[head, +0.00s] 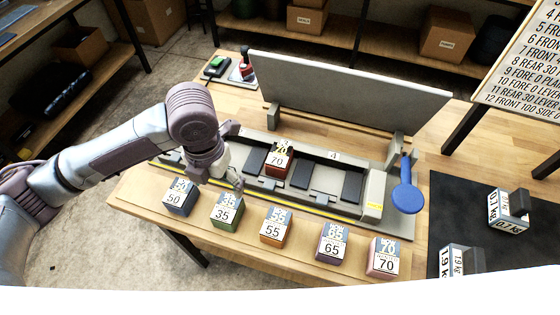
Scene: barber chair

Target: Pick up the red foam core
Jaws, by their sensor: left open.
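A dark red block marked 70 (278,164), which looks like the red foam core, sits in the long grey fixture (325,198) on the wooden table. A pinkish block, also marked 70 (384,259), stands in the front row at the right end. My left gripper (233,178) is open and empty, above the fixture's left part. It is to the left of the dark red block and apart from it, behind the green block marked 35 (226,211). My right gripper is not in view.
A blue block (179,198), an orange block (276,228) and a mauve block (332,243) stand along the front edge. A tall grey panel (345,88) rises behind the fixture. A blue paddle-shaped lever (407,198) is at its right end. Weights stand on a black mat (458,218).

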